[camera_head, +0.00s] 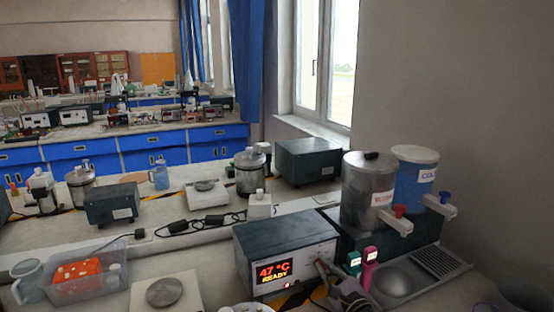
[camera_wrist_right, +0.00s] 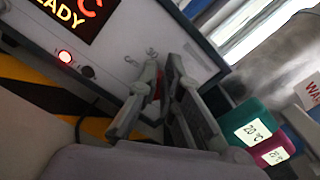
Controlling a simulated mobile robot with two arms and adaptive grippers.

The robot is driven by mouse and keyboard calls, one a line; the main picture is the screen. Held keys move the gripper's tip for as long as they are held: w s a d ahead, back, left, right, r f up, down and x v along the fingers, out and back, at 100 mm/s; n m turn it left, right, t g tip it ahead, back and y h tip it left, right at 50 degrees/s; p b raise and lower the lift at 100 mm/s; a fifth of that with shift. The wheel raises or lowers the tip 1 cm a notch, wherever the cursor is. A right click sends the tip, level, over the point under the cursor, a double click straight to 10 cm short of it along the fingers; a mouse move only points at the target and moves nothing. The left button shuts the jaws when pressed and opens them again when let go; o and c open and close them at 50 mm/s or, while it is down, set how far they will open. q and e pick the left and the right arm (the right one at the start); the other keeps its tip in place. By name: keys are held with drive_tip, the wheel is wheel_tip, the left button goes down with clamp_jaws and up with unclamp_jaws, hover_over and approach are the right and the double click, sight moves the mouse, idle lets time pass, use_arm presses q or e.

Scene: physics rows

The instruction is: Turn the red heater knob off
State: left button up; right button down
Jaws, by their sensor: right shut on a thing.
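The heater box (camera_head: 270,240) stands at the front of the bench, dark on top with a pale front panel. Its red display (camera_head: 275,271) reads 47 °C READY. A small red lamp (camera_wrist_right: 65,56) glows on the panel. My right gripper (camera_head: 322,266) is at the right part of this panel; in the wrist view its fingertips (camera_wrist_right: 162,68) are close together against the panel. A sliver of the red knob (camera_wrist_right: 159,86) shows between the fingers, which are shut on it. The fingers hide most of the knob and its pointer. My left gripper is not in view.
Green (camera_head: 353,262) and pink (camera_head: 369,255) labelled blocks stand close right of my gripper. Behind them are a steel tank (camera_head: 366,190) with a red tap and a blue tank (camera_head: 414,180). A clear bin (camera_head: 115,284) and a flat plate device (camera_head: 165,292) lie left.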

drive_tip(key=shift+s+a+f, duration=0.15)
drive_tip(key=shift+a+f, duration=0.25)
drive_tip(key=shift+a, duration=0.1)
drive_tip(key=shift+a+r+p, duration=0.2)
drive_tip(key=shift+r+p, duration=0.05)
drive_tip(key=shift+p, duration=0.25)
drive_tip(key=shift+s+f+p, duration=0.1)
drive_tip(key=shift+s+p, duration=0.35)
drive_tip(key=shift+s, duration=0.1)
drive_tip(key=v, duration=0.4)
drive_tip(key=shift+d+p, duration=0.35)
drive_tip(key=shift+d, duration=0.05)
